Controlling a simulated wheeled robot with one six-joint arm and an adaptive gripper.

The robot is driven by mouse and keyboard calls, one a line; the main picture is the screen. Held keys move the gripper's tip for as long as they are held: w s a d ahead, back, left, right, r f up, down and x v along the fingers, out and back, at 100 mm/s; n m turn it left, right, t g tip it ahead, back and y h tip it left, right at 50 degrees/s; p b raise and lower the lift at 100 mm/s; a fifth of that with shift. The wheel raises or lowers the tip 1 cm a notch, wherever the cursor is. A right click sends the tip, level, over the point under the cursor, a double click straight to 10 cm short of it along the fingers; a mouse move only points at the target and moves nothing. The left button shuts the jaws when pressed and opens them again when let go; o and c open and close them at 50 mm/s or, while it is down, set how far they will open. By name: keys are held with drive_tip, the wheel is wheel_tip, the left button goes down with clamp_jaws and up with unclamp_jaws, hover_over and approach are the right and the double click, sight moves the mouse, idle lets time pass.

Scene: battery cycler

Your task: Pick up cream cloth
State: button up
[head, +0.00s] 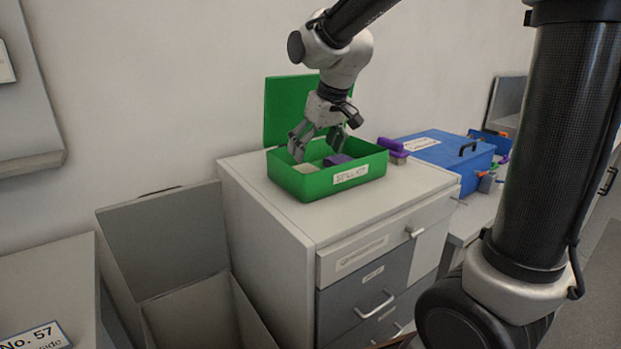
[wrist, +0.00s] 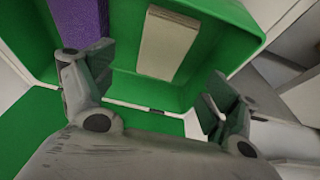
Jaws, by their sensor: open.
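The cream cloth (wrist: 167,45) is a folded flat block lying in the green box (head: 327,188). In the head view a pale patch of the cloth (head: 307,168) shows at the left inside the box. My gripper (head: 318,150) is above the box with its fingers spread at rim height. In the wrist view my gripper (wrist: 155,100) is open and empty, and the cloth lies beyond the fingertips, between their lines. I cannot tell the exact gap to the cloth.
A purple block (wrist: 78,25) lies in the same box, beside the cloth; it also shows in the head view (head: 338,159). The box's raised lid (head: 285,105) stands behind. A purple-topped brush-like item (head: 393,150) and a blue case (head: 440,152) are to the right.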

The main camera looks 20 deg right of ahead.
sight(310, 169)
drive_tip(key=x, duration=0.6)
drive_tip(key=shift+s+a+f, duration=0.1)
drive_tip(key=shift+f, duration=0.25)
drive_tip(key=c, duration=1.1)
